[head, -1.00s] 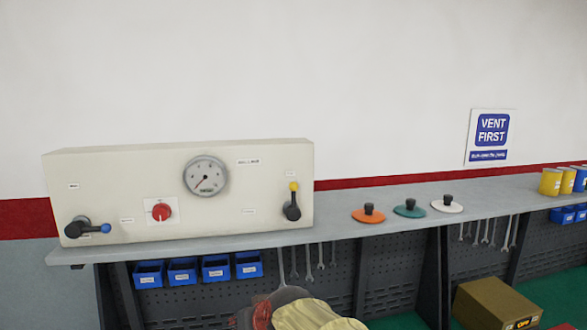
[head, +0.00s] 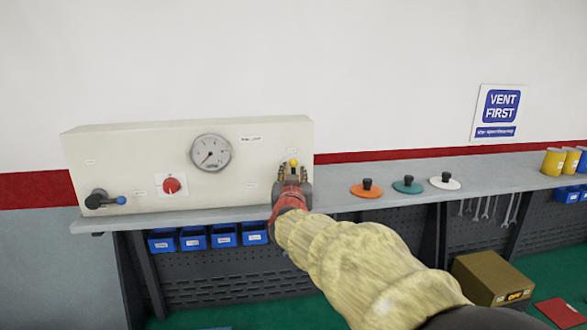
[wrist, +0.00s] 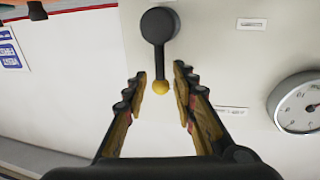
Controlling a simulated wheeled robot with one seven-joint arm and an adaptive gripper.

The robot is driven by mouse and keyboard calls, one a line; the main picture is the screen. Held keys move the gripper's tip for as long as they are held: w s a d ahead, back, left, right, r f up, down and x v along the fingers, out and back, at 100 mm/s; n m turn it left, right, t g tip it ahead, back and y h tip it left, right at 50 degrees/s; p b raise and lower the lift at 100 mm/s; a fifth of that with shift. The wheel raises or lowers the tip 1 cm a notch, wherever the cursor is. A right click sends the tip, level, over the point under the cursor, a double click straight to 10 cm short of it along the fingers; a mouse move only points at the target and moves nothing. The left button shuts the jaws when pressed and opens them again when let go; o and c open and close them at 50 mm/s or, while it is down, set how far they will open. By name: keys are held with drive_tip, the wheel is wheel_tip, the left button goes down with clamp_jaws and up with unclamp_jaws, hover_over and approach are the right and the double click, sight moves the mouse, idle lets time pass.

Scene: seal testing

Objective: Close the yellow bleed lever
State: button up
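The yellow bleed lever is a dark lever with a yellow knob (head: 293,162) at the right end of the cream panel (head: 120,150). In the head view the knob points up, and my gripper (head: 293,172) covers most of the lever below it. In the wrist view, which is turned over, the dark round hub (wrist: 158,25) and the yellow knob (wrist: 160,88) show clearly. My gripper (wrist: 161,88) is open, with one finger on each side of the knob. Gaps show between the knob and both fingers.
The panel also carries a gauge (head: 210,152), a red knob (head: 171,186) and a blue-tipped lever (head: 108,200) at left. Orange (head: 366,189), green (head: 407,185) and white (head: 445,182) discs lie on the bench to the right. Blue bins (head: 225,236) hang below.

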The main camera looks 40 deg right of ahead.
sight(293, 170)
drive_tip(key=shift+x, duration=1.75)
drive_tip(key=shift+c, duration=0.4)
clamp_jaws()
